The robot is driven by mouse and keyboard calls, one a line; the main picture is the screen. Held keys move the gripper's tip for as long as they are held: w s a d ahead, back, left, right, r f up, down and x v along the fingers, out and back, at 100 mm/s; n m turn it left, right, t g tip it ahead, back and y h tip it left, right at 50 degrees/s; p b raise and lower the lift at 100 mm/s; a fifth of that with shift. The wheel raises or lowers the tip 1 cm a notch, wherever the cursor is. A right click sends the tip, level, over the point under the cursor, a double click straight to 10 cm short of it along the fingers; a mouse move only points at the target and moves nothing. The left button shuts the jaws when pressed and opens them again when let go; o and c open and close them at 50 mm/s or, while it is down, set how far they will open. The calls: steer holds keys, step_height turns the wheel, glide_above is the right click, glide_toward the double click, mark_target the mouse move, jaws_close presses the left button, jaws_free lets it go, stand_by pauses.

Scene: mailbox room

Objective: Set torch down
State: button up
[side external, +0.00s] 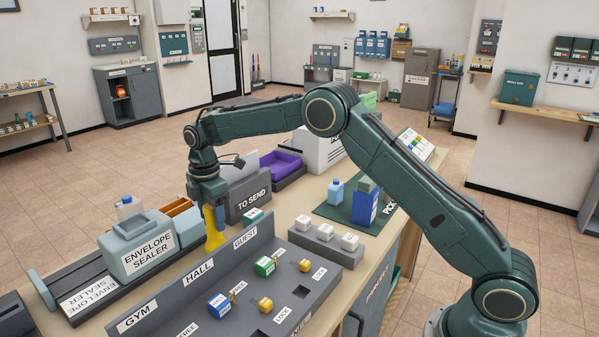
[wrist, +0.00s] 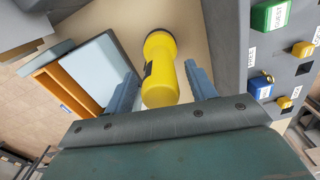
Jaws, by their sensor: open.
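The yellow torch (side external: 214,232) stands roughly upright on the table top, between the envelope sealer and the grey labelled panel. In the wrist view the torch (wrist: 160,75) has its wide end away from me and its narrower body towards me. My gripper (side external: 208,203) is directly above it, pointing down. In the wrist view my gripper (wrist: 163,88) has its two fingers apart, one on each side of the torch, with a gap visible on both sides. The torch's foot is partly hard to make out in the side view.
The envelope sealer (side external: 140,246) is left of the torch. The grey panel (side external: 205,284) with GYM, HALL and GUEST labels is in front. The TO SEND bin (side external: 247,196) stands behind. A blue box (side external: 365,205) stands on a green mat (side external: 327,212) to the right.

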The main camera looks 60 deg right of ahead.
step_height(320, 180, up, 10)
steer(key=shift+r, duration=0.3)
steer(key=shift+r, duration=0.1)
stand_by(0.7)
steer(key=shift+s+r, duration=0.2)
steer(key=s+d+r+m+t, duration=0.1)
steer(key=s+d+r+m, duration=0.1)
steer(key=s+r+m, duration=0.5)
steer(key=s+d+r+m+t, duration=0.15)
steer(key=s+r, duration=0.35)
steer(key=s, duration=0.7)
steer(key=s+f+m+t, duration=0.1)
steer(key=s+f+m, duration=0.2)
steer(key=s, duration=0.8)
steer(key=s+d+f+m+t, duration=0.1)
steer(key=s+f+m, duration=0.3)
steer(key=s, duration=0.7)
steer(key=shift+s+d+m+t, duration=0.15)
steer(key=shift+d+m+t, duration=0.15)
steer(key=shift+t, duration=0.25)
